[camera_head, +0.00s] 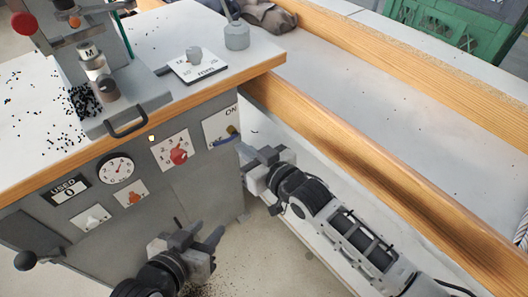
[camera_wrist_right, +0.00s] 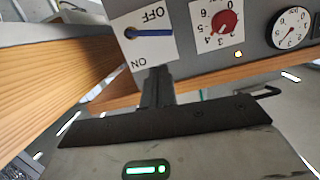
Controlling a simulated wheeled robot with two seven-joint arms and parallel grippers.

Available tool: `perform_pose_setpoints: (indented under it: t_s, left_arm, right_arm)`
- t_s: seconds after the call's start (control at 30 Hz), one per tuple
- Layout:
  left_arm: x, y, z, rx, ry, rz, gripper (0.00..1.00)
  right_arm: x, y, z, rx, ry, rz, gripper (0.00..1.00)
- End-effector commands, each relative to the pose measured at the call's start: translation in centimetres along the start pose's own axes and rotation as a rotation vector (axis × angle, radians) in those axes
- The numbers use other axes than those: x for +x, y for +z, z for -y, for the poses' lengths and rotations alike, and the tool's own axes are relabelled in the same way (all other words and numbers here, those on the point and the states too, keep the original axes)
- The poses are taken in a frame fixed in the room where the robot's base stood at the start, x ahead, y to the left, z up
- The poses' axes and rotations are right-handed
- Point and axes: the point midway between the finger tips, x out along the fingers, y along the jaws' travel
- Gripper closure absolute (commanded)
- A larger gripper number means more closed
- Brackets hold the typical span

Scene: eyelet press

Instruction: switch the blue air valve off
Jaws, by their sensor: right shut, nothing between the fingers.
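The blue air valve is a blue lever on a white plate on the grey cabinet front, at its right end. In the head view the lever (camera_head: 222,138) slants down to the left, with ON printed above it. In the right wrist view the lever (camera_wrist_right: 150,33) lies nearly level, close beside the OFF lettering and farther from ON. My right gripper (camera_head: 245,154) is shut and empty, just below and right of the plate. Its fingertips (camera_wrist_right: 157,72) show below the plate's edge in the wrist view, apart from the lever. My left gripper (camera_head: 204,234) is open and empty, low before the cabinet.
A red knob (camera_head: 179,156), a gauge (camera_head: 115,169) and an orange switch (camera_head: 134,197) sit left of the valve. The wooden bench edge (camera_head: 190,101) overhangs the cabinet front. A wooden rail (camera_head: 340,155) runs along the right. The bench carries a press and scattered black bits.

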Motion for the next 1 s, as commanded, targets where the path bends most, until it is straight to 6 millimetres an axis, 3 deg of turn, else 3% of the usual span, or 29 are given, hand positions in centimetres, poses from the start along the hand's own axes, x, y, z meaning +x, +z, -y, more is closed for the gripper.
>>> perform_pose_setpoints:
  t_s: [0.1, 0.33, 1.0]
  left_arm:
    - [-0.1, -0.1, 0.0, 0.003, -0.002, 0.005, 0.64]
    - [-0.2, 0.0, 0.1, 0.009, -0.006, 0.011, 0.64]
    - [-0.2, 0.0, 0.0, 0.009, -0.006, 0.010, 0.64]
  right_arm:
    - [-2.7, 0.0, -0.2, -0.001, 0.001, -0.001, 1.00]
    - [-5.5, 0.0, -0.3, -0.001, 0.001, -0.002, 1.00]
    - [-6.1, 0.0, -0.2, 0.002, 0.002, -0.002, 1.00]
